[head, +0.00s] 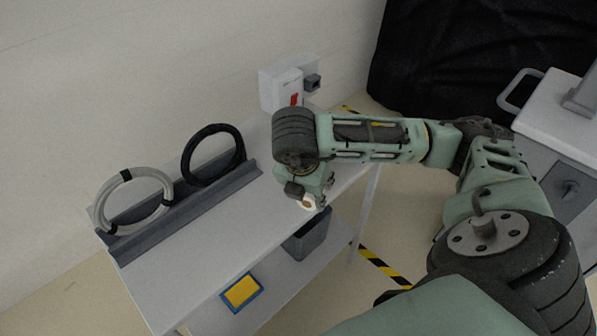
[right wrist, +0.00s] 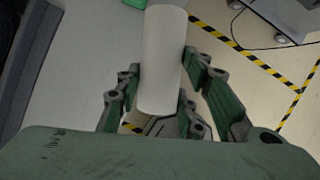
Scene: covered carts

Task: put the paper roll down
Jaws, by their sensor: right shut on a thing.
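The paper roll (right wrist: 160,55) is a plain white cylinder, seen from close up in the right wrist view. My right gripper (right wrist: 162,78) is shut on it, with fingers on both sides. In the head view only a small end of the roll (head: 308,202) shows under my right wrist, near the front edge of the grey table (head: 205,245). The hand hides most of the roll there. I cannot tell whether the roll touches the tabletop. My left gripper is not in view.
A grey rack (head: 185,207) holds a white cable coil (head: 103,206) and a black coil (head: 187,164). A white box (head: 281,90) stands at the table's far end. A dark bin (head: 309,238) and a yellow-blue item (head: 241,291) sit below. The tabletop's front strip is clear.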

